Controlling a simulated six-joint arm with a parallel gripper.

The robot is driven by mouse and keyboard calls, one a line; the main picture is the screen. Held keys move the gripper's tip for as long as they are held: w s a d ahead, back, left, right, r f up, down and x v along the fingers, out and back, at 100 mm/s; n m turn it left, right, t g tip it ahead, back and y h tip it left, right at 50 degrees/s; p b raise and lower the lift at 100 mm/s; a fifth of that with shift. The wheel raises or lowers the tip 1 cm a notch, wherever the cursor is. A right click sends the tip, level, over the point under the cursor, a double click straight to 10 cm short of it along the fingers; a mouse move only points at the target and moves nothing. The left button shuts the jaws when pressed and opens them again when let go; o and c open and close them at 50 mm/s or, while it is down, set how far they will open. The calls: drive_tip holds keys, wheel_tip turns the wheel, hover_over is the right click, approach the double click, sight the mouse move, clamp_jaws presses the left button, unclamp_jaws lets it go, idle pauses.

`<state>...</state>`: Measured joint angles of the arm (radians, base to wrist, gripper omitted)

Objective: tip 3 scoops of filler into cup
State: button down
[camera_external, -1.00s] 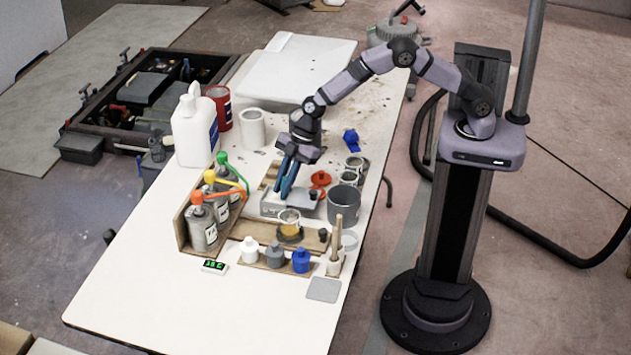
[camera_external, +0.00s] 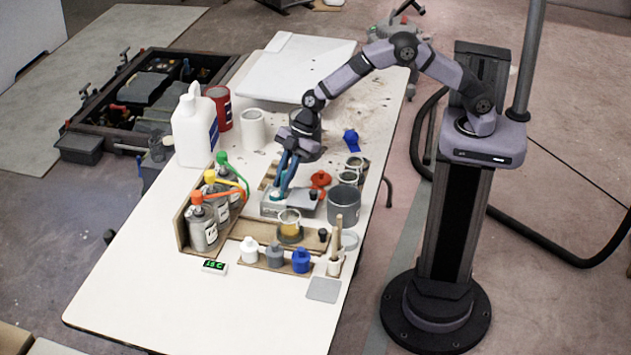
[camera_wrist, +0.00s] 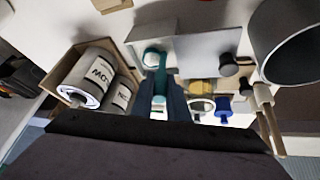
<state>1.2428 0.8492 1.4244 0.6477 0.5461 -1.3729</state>
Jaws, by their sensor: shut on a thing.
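My gripper (camera_external: 291,158) is shut on a teal scoop (camera_wrist: 160,80), gripping its handle, and holds it tilted. In the wrist view the scoop's round bowl shows something pale in it, beside a grey box (camera_wrist: 195,45). In the external view the scoop's lower end is at the left part of the grey box (camera_external: 298,206); I cannot tell whether it touches. A clear cup (camera_external: 290,219) with yellowish contents stands on a dark round base in front of the box. I cannot tell which container holds the filler.
Bottles with coloured spouts (camera_external: 204,232) stand in a wooden rack at left. Small capped bottles (camera_external: 275,256) line the front. The table's front left is clear.

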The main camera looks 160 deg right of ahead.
drive_tip(key=shift+r+p, duration=1.4)
drive_tip(key=shift+r, duration=1.85)
drive_tip(key=shift+w+a, duration=0.1)
drive_tip(key=w+a+r+n+y, duration=0.15)
drive_tip(key=w+a, duration=0.25)
drive_tip(key=a, duration=0.5)
drive_tip(key=w+a+r+n+t, duration=0.15)
drive_tip(key=w+a, duration=0.35)
drive_tip(key=a, duration=0.5)
drive_tip(key=w+a+r+n+g+y, duration=0.1)
drive_tip(key=w+a+r+n, duration=0.25)
drive_tip(key=a, duration=0.55)
drive_tip(key=s+a+f+n+y, duration=0.1)
drive_tip(key=s+a, duration=0.1)
drive_tip(key=a, duration=1.7)
drive_tip(key=a+f+m+h, duration=0.1)
drive_tip(key=a+f+m, duration=0.2)
drive_tip(key=a+f, duration=0.3)
drive_tip(key=shift+s+a+f, duration=0.35)
drive_tip(key=shift+s+f, duration=0.05)
drive_tip(key=shift+f, duration=0.55)
